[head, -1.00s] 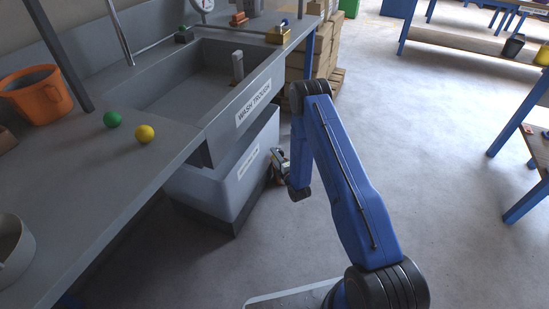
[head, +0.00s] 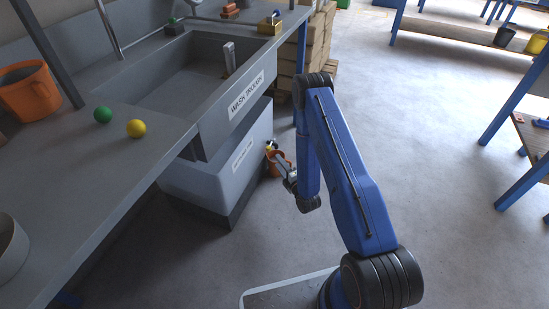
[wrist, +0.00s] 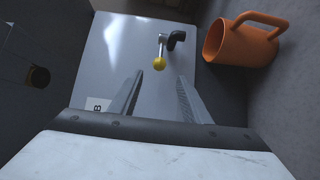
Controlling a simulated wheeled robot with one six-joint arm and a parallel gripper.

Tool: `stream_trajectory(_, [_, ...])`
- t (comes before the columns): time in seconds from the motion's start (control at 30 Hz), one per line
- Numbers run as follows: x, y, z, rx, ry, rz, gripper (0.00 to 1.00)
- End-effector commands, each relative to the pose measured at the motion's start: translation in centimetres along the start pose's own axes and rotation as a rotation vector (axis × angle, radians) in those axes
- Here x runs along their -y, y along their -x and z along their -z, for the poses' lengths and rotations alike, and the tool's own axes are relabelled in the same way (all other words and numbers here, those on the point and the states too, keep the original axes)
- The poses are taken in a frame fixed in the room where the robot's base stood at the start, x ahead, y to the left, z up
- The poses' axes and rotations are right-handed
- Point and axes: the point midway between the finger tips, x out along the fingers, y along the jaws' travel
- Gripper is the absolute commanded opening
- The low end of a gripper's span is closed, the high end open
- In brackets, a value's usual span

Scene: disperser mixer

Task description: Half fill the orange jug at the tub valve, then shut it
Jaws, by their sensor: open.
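The orange jug (wrist: 241,43) is beside the tub's end, mouth facing the valve's black spout (wrist: 176,38); the head view shows it partly hidden behind my gripper (head: 279,157). The pale tub (head: 230,165) is under the wash trough. Its valve has a metal lever (wrist: 162,48) with a yellow knob (wrist: 159,64). In the wrist view my gripper (wrist: 160,76) is open, its fingertips either side of the line to the knob; I cannot tell whether they reach it. The jug's inside and any flow are not visible.
The bench (head: 80,170) carries another orange vessel (head: 30,93), a green ball (head: 103,115), a yellow ball (head: 136,128) and a grey pot (head: 8,250). Stacked boxes (head: 318,50) stand beyond the tub. The floor to the right (head: 420,150) is clear.

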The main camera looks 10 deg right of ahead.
Motion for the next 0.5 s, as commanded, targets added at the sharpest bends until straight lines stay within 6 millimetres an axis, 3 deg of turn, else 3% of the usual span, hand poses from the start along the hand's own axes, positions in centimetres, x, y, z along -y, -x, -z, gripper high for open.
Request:
stream_trajectory(0.2, [0.1, 3.7, -0.1, 0.001, 0.0, 0.001, 0.43])
stream_trajectory(0.5, [0.0, 5.6, 0.0, 0.0, 0.0, 0.001, 0.43])
